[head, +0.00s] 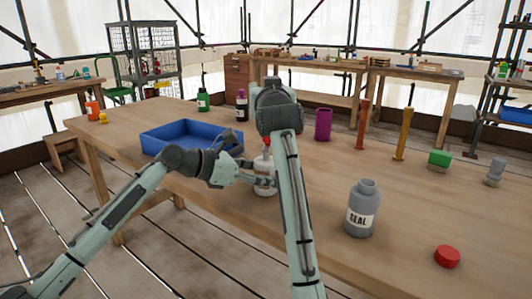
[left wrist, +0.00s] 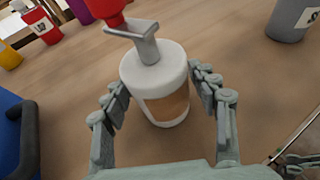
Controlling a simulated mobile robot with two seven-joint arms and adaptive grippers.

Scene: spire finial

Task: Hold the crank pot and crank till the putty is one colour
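The crank pot (left wrist: 160,95) is a white pot with a tan label. It stands upright on the table, with a grey crank (left wrist: 140,38) and a red knob (left wrist: 105,12) on top. In the head view the pot (head: 265,186) is partly hidden by my arms. My left gripper (head: 262,181) reaches it from the left. In the left wrist view the fingers (left wrist: 160,88) are on both sides of the pot, with a slim gap showing, so it looks open. My right arm rises in front of the pot; its gripper is hidden behind its own wrist. The putty is not visible.
A blue tray (head: 170,140) lies to the left. A grey labelled bottle (head: 362,208) and a red cap (head: 447,256) are at the right front. A purple cup (head: 323,124), an orange post (head: 363,125), a yellow post (head: 403,135) and a green block (head: 439,159) stand further back.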

